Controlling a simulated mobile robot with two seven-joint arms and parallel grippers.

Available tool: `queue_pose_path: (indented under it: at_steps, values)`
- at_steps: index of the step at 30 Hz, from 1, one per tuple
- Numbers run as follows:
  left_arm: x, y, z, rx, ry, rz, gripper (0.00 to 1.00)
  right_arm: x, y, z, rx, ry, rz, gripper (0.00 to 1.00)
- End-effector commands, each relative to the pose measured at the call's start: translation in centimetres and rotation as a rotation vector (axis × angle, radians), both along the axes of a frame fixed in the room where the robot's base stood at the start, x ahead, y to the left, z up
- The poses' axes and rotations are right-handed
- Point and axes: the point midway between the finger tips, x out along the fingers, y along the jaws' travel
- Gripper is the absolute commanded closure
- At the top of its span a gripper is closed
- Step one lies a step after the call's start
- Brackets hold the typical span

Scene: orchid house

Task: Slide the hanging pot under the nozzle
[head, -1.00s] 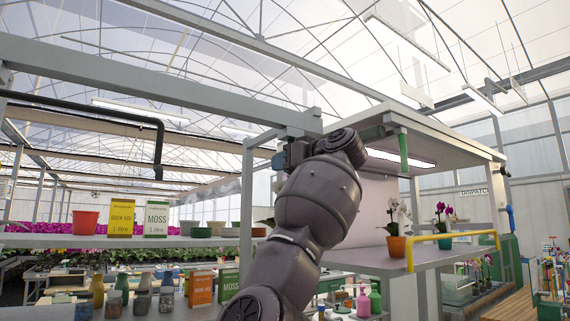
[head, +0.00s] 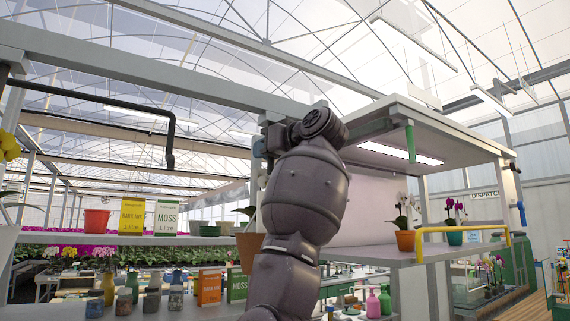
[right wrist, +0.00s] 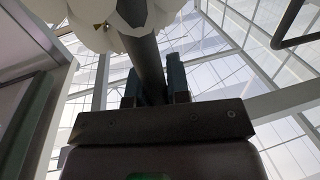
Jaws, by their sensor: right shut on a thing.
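The hanging pot (head: 248,252) is a terracotta pot with green leaves, partly hidden behind my right arm in the head view. The nozzle (head: 170,160) is the down-turned end of a black pipe, left of the pot and higher; the pipe also shows at the top right of the right wrist view (right wrist: 290,25). My right gripper (head: 259,150) is up below the overhead beam, above the pot. In the right wrist view its fingers (right wrist: 155,88) are shut on a dark rod (right wrist: 149,62), with pale rounded shapes above. The rod's join to the pot is hidden. My left gripper is not in view.
A grey beam (head: 150,75) runs overhead. A shelf (head: 130,240) behind holds a red pot (head: 96,220) and boxes. A roofed bench with a yellow rail (head: 460,230) stands at right. Yellow flowers (head: 8,146) show at the left edge. The space below the nozzle looks open.

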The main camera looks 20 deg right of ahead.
Motion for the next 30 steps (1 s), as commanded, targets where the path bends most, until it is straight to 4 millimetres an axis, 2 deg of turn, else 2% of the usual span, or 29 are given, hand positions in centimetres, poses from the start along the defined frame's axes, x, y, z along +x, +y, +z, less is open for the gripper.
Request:
queue_pose_path:
  at_steps: [1, 5, 9, 15, 21, 30]
  values:
    - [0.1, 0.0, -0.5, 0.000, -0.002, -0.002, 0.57, -0.1, 1.4, -0.5, -0.004, 0.003, 0.002, 1.00]
    - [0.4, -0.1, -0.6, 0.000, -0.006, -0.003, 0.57, -0.6, 5.0, -0.3, -0.005, 0.002, 0.003, 1.00]
    - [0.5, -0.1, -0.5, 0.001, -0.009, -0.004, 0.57, -1.3, 9.4, -0.2, -0.005, 0.002, 0.003, 1.00]
    - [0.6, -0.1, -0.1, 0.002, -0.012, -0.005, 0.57, -2.0, 14.7, -0.1, -0.003, 0.003, 0.002, 1.00]
    - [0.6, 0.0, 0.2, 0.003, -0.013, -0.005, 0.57, -2.5, 18.0, 0.0, -0.002, 0.003, 0.001, 1.00]
    - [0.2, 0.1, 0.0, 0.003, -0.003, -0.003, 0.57, -2.7, 19.7, 0.0, -0.001, 0.002, 0.001, 1.00]
